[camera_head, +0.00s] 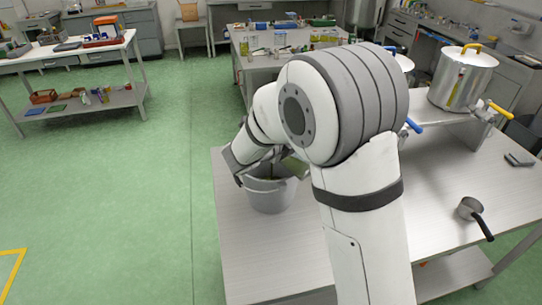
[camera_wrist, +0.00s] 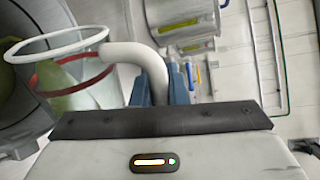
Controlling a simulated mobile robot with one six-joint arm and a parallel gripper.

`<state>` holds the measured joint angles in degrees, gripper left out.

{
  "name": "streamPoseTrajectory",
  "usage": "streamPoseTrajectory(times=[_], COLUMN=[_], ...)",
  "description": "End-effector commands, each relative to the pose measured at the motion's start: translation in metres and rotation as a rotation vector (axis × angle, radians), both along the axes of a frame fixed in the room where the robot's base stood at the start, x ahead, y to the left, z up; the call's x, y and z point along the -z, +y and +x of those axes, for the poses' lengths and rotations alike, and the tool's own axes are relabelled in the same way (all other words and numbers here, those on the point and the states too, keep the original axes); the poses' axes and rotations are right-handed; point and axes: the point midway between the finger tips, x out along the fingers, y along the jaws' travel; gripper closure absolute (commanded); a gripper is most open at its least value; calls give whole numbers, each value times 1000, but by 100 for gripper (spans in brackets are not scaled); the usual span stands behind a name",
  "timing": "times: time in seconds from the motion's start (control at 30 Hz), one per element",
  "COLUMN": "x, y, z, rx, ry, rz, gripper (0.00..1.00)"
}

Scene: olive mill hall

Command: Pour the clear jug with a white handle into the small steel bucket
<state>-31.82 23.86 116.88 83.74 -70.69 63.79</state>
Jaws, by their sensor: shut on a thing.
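The small steel bucket (camera_head: 268,196) stands on the near left part of the steel table. My gripper (camera_wrist: 162,84) is shut on the white handle (camera_wrist: 152,60) of the clear jug (camera_wrist: 75,50). The jug has a white rim, a red band and yellow-green contents. In the wrist view the jug lies in front of a grey metal vessel (camera_wrist: 22,112), apparently the bucket. In the head view my arm hides most of the gripper and jug; a greenish patch shows above the bucket's rim. I cannot tell whether anything flows.
A large steel pot with a yellow-handled lid (camera_head: 462,78) stands at the table's far right. A small saucepan (camera_head: 470,208) with a dark handle lies at the right. A dark flat block (camera_head: 519,159) is near the right edge. The table's front left is clear.

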Motion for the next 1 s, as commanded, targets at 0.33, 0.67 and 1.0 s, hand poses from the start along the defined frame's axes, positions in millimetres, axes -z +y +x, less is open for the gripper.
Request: streamPoseTrajectory(times=[0.33,0.67,1.0], x=[-3,-5,-4], y=[5,8,11], z=[4,8,10], rx=[-1,-1,0], ry=[20,41,64], rz=[-21,-44,-67], gripper=[100,100,100])
